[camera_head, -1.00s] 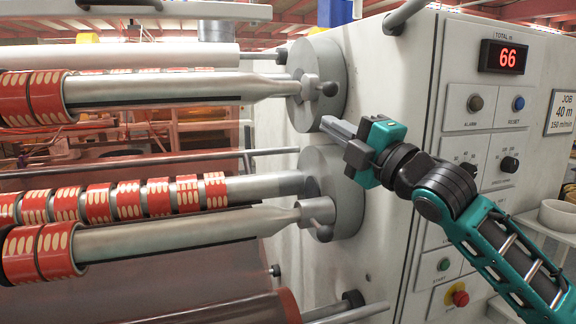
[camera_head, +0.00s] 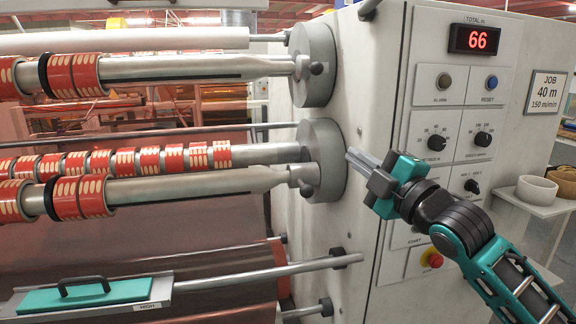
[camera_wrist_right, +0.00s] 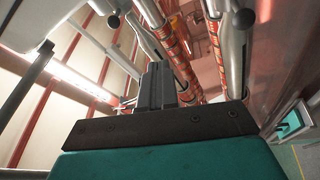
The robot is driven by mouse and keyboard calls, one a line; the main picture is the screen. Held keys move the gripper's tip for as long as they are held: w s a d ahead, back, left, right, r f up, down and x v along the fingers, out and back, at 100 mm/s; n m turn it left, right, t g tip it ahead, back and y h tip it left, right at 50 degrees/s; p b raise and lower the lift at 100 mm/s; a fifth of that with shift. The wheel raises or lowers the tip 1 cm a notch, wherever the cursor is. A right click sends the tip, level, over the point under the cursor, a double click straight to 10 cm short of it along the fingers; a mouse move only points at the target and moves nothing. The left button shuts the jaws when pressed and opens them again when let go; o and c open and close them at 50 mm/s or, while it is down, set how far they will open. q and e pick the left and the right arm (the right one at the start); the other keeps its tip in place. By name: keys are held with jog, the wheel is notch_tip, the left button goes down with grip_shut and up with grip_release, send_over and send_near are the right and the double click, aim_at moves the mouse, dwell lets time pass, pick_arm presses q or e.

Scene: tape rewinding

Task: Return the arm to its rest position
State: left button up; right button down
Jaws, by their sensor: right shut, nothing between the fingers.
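My right gripper (camera_head: 362,160) is shut and empty in the head view. It is in front of the white machine's front panel, just right of the lower round hub (camera_head: 322,160), with a small visible gap. In the right wrist view its closed dark fingers (camera_wrist_right: 157,85) point toward the rollers and hold nothing. My right arm (camera_head: 480,235) comes in from the lower right across the control panel. My left gripper does not show.
Shafts with red-and-cream tape rolls (camera_head: 75,190) extend left from the hubs. The panel has knobs, an emergency stop (camera_head: 432,260) and a display (camera_head: 482,39) reading 66. A teal plate with a handle (camera_head: 85,295) is lower left. A side table (camera_head: 535,208) with bowls stands right.

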jog(key=s+d+f+m+g+h+p, duration=0.15)
jog(key=s+f+m, duration=0.4)
jog(key=f, duration=0.75)
jog(key=s+f+m+g+h, duration=0.1)
jog(key=s+f+m+h, duration=0.4)
jog(key=f, duration=0.8)
jog(key=s+d+f+m+g+h, duration=0.1)
jog(key=s+d+f+m+g, duration=0.1)
jog(key=s+f+m, duration=0.2)
jog(key=s+d+f+m+g+h+p, duration=0.1)
jog(key=s+f+m, duration=0.3)
jog(key=s+f, duration=0.7)
jog(key=shift+s+d+f+g, duration=0.3)
jog(key=shift+s+d+g, duration=0.2)
jog(key=shift+s, duration=0.35)
